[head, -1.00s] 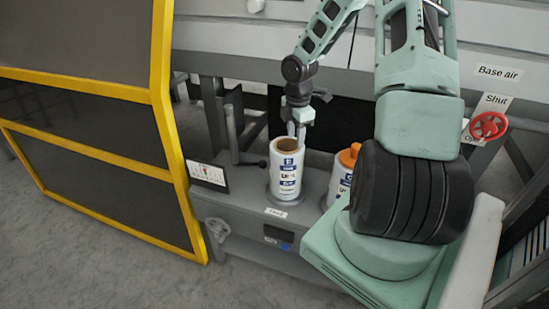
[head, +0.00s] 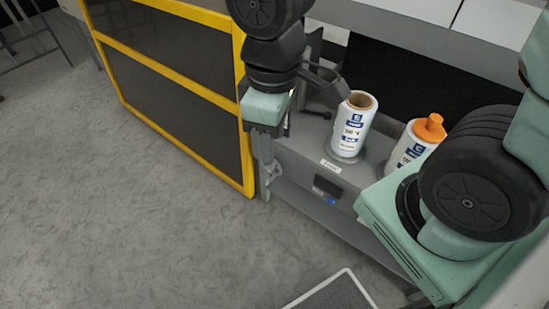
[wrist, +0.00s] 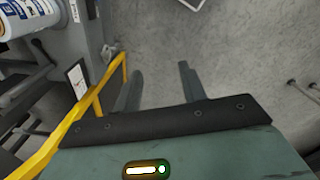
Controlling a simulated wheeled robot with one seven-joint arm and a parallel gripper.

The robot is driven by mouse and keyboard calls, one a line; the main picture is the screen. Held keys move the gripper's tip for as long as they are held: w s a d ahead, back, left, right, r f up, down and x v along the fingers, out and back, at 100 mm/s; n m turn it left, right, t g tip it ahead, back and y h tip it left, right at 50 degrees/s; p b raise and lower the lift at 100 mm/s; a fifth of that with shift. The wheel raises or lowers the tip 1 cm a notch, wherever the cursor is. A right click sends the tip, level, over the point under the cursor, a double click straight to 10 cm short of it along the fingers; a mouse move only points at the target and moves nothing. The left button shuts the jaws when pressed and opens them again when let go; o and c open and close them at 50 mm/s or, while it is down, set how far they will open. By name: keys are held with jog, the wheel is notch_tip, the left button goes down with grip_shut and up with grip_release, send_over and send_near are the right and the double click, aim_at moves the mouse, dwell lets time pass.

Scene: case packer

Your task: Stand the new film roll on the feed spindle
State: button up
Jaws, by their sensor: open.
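A white film roll (head: 352,130) with blue print and an open brown core stands upright on a round plate on the grey machine top. Part of it shows at the top left of the wrist view (wrist: 22,16). A second white roll (head: 408,152) with an orange cap stands to its right, partly behind my arm's base. I cannot make out a bare spindle; the inside of the open core is hidden. My gripper (wrist: 160,82) is open and empty, pointing down to the left of the first roll and apart from it. In the head view, its fingers are only partly visible.
A yellow-framed dark guard panel (head: 180,75) stands close to the left of my gripper. The machine front carries a small display (head: 327,187) and a label (head: 331,166). Grey floor (head: 130,210) is open at the front left. A pale-edged dark panel (head: 335,295) lies at the bottom.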

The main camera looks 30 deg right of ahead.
jog(key=s+a+r+m, duration=0.1)
jog(key=s+a, duration=0.2)
jog(key=s, duration=0.2)
jog(key=shift+s, duration=0.35)
